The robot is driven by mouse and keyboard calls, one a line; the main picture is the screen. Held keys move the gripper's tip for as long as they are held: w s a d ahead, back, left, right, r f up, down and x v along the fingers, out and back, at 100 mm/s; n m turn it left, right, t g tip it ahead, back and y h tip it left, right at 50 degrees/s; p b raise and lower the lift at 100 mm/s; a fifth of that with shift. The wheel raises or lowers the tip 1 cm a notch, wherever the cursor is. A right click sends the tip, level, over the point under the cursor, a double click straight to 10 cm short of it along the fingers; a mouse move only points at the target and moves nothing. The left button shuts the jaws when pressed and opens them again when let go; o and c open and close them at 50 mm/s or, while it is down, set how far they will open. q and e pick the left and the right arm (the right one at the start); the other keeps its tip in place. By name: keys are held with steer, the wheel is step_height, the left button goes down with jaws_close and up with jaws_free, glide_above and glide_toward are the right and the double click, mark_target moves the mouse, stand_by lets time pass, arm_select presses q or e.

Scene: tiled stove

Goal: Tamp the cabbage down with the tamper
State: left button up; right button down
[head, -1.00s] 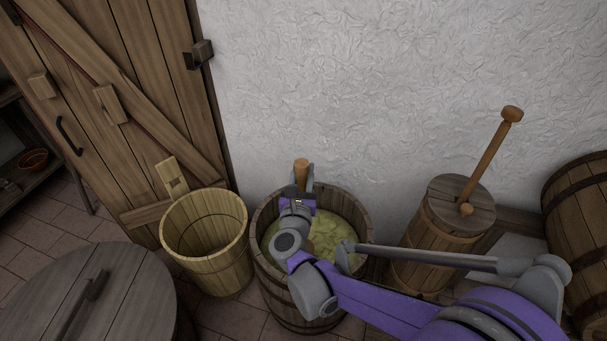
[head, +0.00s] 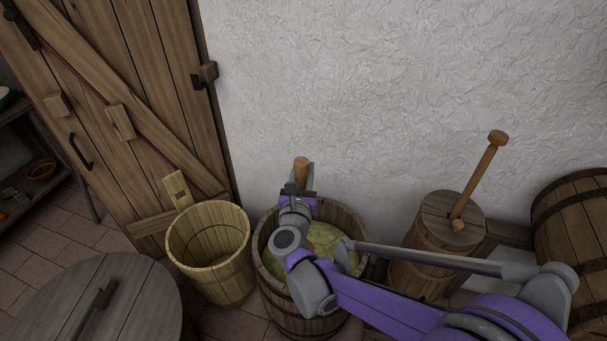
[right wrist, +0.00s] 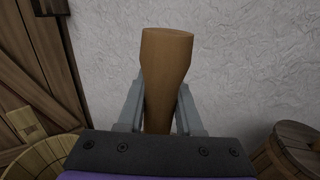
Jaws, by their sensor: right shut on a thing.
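The cabbage (head: 338,246) is a pale green mass inside a wooden barrel (head: 358,226) below the white wall. The tamper (head: 301,164) shows as a light brown wooden handle, upright above the barrel. My right gripper (head: 299,181) is shut on the tamper handle, and the right wrist view shows the handle (right wrist: 166,70) between its two grey fingers (right wrist: 160,108). The tamper's lower end is hidden behind my right arm, so I cannot tell whether it touches the cabbage. My left gripper is not in view.
An empty light wooden bucket (head: 210,262) stands left of the barrel. A butter churn (head: 437,262) with a tall stick stands to the right, a larger barrel (head: 577,225) beyond it. A round lidded vessel (head: 60,305) is at the lower left. A wooden door (head: 110,110) is behind.

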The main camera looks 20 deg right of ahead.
step_height(320, 180, up, 11)
steer(key=p, duration=0.7)
steer(key=shift+p, duration=0.4)
